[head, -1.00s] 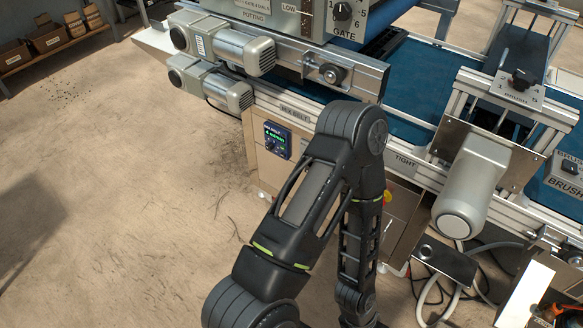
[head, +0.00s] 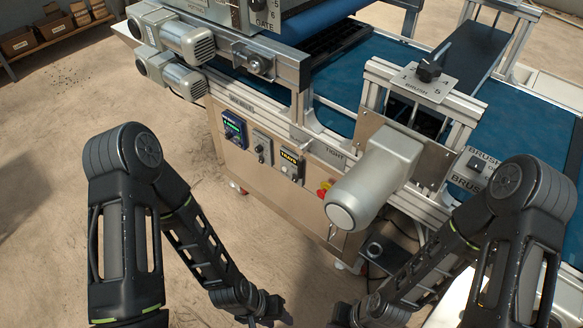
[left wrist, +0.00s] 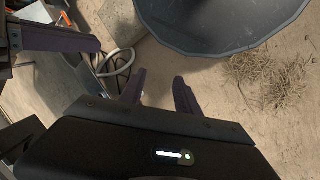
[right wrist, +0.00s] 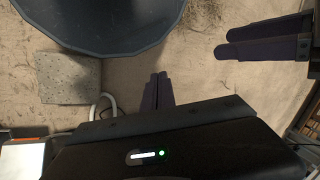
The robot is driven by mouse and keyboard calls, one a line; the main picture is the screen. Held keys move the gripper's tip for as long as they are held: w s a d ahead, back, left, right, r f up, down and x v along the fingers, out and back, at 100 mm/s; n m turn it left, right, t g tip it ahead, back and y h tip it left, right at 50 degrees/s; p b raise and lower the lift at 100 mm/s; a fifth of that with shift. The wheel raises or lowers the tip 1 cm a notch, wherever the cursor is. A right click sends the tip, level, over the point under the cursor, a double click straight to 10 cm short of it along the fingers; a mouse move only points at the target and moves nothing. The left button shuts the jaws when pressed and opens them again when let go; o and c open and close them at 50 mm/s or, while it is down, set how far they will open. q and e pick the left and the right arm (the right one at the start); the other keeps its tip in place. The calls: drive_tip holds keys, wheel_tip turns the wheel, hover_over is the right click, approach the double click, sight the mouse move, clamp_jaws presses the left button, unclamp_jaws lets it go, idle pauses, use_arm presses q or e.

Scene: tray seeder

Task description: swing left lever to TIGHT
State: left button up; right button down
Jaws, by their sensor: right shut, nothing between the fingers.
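The TIGHT label (head: 336,153) is on the belt machine's front rail, left of the grey motor (head: 375,180). I cannot make out the left lever itself. My left gripper (head: 280,312) is low at the bottom middle of the head view, well below the label and apart from the machine. In the left wrist view its two fingers (left wrist: 159,76) stand apart with nothing between them. My right gripper is low beside it; in the right wrist view its fingers (right wrist: 158,76) are together and empty.
The machine front carries a blue display (head: 233,128), a yellow-marked box (head: 291,166) and a red knob (head: 323,189). A dial plate (head: 425,85) stands above the motor. Hoses and a cable lie on the floor beneath. Floor at left is clear.

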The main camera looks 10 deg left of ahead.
use_arm(q)
drive_tip(key=m+t+h+b, duration=0.9)
drive_tip(key=m+t+b, duration=0.25)
drive_tip(key=b, duration=1.55)
approach(301, 163)
drive_tip(key=shift+n+t, duration=0.25)
drive_tip(key=shift+n, duration=0.1)
drive_tip(key=f, duration=0.1)
drive_tip(key=w+d+f, duration=0.1)
drive_tip(key=w+f, duration=0.1)
drive_tip(key=shift+w+d, duration=0.15)
drive_tip(key=shift+d, duration=0.15)
drive_tip(key=shift+d+f, duration=0.1)
